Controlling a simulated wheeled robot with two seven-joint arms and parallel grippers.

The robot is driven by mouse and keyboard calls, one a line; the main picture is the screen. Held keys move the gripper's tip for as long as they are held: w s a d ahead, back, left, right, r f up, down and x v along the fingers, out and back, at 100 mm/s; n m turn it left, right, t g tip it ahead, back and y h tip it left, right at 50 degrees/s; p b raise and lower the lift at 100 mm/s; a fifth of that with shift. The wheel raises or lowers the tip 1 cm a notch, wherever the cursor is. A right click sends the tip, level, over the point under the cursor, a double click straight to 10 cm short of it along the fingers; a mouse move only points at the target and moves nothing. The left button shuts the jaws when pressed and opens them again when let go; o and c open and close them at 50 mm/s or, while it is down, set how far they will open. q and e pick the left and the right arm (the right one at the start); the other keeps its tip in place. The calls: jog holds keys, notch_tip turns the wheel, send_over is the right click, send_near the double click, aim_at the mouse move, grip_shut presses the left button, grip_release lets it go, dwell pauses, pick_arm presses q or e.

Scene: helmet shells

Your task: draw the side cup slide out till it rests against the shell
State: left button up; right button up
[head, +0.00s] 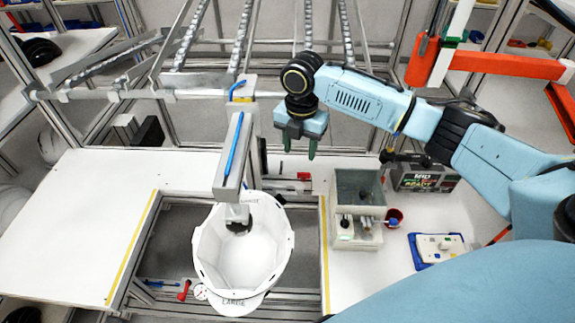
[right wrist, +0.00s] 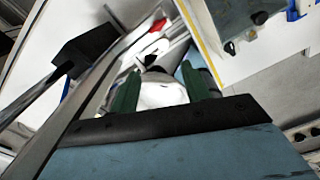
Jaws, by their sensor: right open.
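The white helmet shell (head: 262,245) lies open side up in the bench's recess, in the head view. A grey upright arm with a blue strip (head: 229,155) stands over its far edge, and a dark round pad (head: 238,226) at its foot is at the shell's inside. I cannot tell for sure which part is the side cup slide. My right gripper (head: 299,150) is open and empty, raised above the bench's back, right of the arm and apart from the shell. Its green fingers (right wrist: 163,90) show in the right wrist view with a pale rounded surface between them. My left gripper is not in view.
A grey box (head: 357,190) with small parts, a red cup (head: 393,217) and a blue-white tray (head: 438,248) stand on the right bench. A red handle (head: 184,290) and a white dial (head: 200,291) sit by the shell's front left. The left white bench top (head: 80,220) is clear.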

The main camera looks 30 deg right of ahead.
send_near(299, 186)
jog(key=shift+s, duration=0.3)
notch_tip(299, 186, down, 4)
jog(key=shift+w+r, duration=0.15)
notch_tip(299, 186, down, 4)
jog(key=shift+r, duration=0.1)
jog(key=shift+w+f, duration=0.15)
jog(key=shift+f, duration=0.4)
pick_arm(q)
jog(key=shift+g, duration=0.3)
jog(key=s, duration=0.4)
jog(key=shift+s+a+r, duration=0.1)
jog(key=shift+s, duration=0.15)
pick_arm(e)
grip_shut()
